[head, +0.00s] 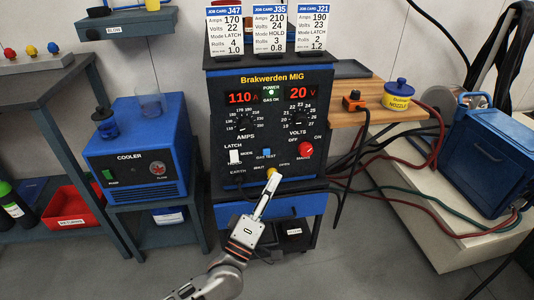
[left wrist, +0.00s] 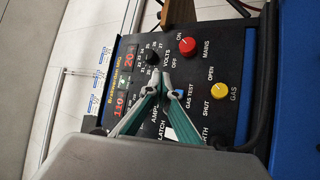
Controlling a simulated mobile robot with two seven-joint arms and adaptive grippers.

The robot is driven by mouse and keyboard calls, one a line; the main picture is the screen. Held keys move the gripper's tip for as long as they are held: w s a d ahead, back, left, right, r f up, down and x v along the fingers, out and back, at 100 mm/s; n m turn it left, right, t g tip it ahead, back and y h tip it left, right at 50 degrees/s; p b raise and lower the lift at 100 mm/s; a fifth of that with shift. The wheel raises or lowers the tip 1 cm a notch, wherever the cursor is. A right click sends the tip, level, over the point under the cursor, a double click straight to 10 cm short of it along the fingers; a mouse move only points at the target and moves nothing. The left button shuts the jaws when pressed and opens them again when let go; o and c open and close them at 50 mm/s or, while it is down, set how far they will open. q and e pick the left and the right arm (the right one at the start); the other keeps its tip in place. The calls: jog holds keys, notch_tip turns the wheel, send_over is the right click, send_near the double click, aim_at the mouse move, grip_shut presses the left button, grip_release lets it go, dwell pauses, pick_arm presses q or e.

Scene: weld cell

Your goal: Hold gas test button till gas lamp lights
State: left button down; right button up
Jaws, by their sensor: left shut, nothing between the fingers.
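The blue gas test button (head: 267,153) is on the lower middle of the black welder panel, and it also shows in the left wrist view (left wrist: 179,92). My left gripper (head: 271,182) is shut and empty, in front of the panel below the button. In the left wrist view its closed fingertips (left wrist: 163,78) appear beside the button; I cannot see contact. The yellow gas knob (left wrist: 219,91) is clear of the fingers there. A small green lamp (head: 271,92) glows between the displays, by the POWER and GAS OK labels; a separate gas lamp is too small to tell.
The red mains knob (head: 305,149) and white latch switch (head: 235,156) flank the button. A blue cooler (head: 140,150) stands left of the welder. A wooden shelf (head: 372,103) and hanging cables are on the right. Job cards (head: 270,30) stand on top.

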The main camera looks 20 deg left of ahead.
aim_at(266, 152)
pick_arm(q)
jog(key=shift+w+a+b, duration=0.3)
jog(key=shift+w+a, duration=0.45)
jog(key=shift+w, duration=0.35)
jog(key=shift+w+a+b, duration=0.3)
jog(key=shift+w+a, duration=0.4)
jog(key=shift+w, duration=0.35)
jog(key=shift+w+a+b, duration=0.3)
jog(key=shift+w+a, duration=0.45)
jog(key=shift+w, duration=0.35)
pick_arm(e)
jog(key=shift+s+a+f+m+y, duration=0.2)
jog(key=shift+s+a+m, duration=0.1)
jog(key=shift+a+m, duration=0.35)
jog(key=shift+s+a+f+m+y, duration=0.25)
jog(key=shift+a+m, duration=0.2)
jog(key=shift+a, duration=0.3)
pick_arm(q)
jog(key=shift+w, duration=0.1)
pick_arm(e)
jog(key=shift+d, duration=0.1)
pick_arm(q)
jog(key=shift+w+a, duration=0.25)
jog(key=shift+w+a, duration=0.3)
jog(key=shift+w, duration=0.1)
pick_arm(e)
jog(key=shift+f, duration=0.15)
